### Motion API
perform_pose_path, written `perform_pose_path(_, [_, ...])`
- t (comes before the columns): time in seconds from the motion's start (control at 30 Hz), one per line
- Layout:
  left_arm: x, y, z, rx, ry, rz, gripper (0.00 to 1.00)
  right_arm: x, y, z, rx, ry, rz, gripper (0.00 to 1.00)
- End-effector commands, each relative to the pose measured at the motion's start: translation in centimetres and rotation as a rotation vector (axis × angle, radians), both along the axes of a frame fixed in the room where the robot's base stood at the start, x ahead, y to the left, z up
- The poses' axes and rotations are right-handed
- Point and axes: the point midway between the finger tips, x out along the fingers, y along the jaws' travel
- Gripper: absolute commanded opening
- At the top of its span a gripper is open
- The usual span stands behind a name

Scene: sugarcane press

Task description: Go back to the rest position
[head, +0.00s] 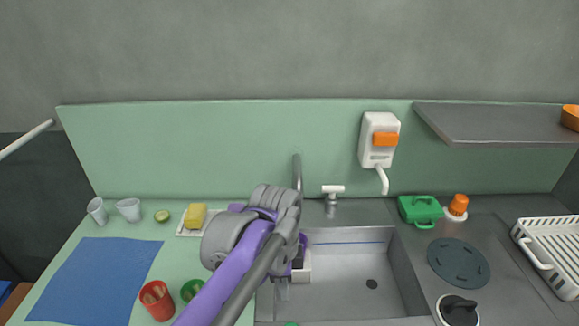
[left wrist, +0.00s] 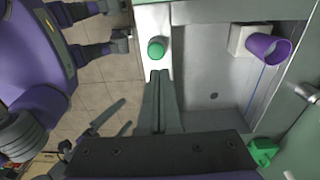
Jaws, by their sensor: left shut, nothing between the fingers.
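My left gripper (left wrist: 158,78) is shut and empty in the left wrist view. Its fingertips point toward a green round knob or cap (left wrist: 156,48) on the pale counter front and look apart from it. In the head view my left arm comes up from the bottom and covers the left part of the sink (head: 345,283); its fingertips are hard to make out there. Tapered grey parts low at the left of the left wrist view may be my right gripper (left wrist: 108,120); their state is unclear. The head view does not show it.
A purple cup (left wrist: 266,48) lies tilted by a white block (left wrist: 238,40) in the sink. A red cup (head: 157,301), green cup (head: 190,290) and yellow sponge (head: 195,215) stand left. A green box (head: 421,210), hot plate (head: 458,262) and white rack (head: 552,255) are right.

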Motion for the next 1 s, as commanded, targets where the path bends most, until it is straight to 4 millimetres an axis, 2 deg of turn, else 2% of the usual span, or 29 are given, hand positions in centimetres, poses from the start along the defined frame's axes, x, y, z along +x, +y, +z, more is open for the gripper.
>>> perform_pose_path(0.07, [-0.2, 0.5, 0.0, -0.002, -0.008, 0.029, 0.0, 0.0, 0.0, 0.1, 0.0, 0.0, 0.0, 1.0])
perform_pose_path(0.17, [-0.9, 2.4, -0.1, -0.009, -0.04, 0.157, 0.0, 0.1, 0.0, 0.7, 0.0, -0.003, 0.0, 1.0])
perform_pose_path(0.27, [-2.4, 5.5, -0.5, -0.03, -0.1, 0.396, 0.0, 0.3, 0.0, 1.6, 0.0, -0.006, 0.0, 1.0])
perform_pose_path(0.4, [-5.5, 10.4, -2.0, -0.093, -0.202, 0.813, 0.0, 0.7, 0.0, 3.2, 0.0, -0.013, 0.0, 1.0])
perform_pose_path(0.6, [-9.6, 15.1, -4.8, -0.216, -0.316, 1.302, 0.0, 1.1, 0.0, 4.9, 0.0, -0.022, 0.0, 1.0])
perform_pose_path(0.8, [-11.5, 16.8, -6.5, -0.295, -0.362, 1.528, 0.0, 1.3, 0.0, 5.5, 0.0, -0.025, 0.0, 1.0])
perform_pose_path(1.0, [-11.7, 17.0, -6.7, -0.305, -0.366, 1.553, 0.0, 1.3, 0.0, 5.4, 0.0, -0.025, 0.0, 1.0])
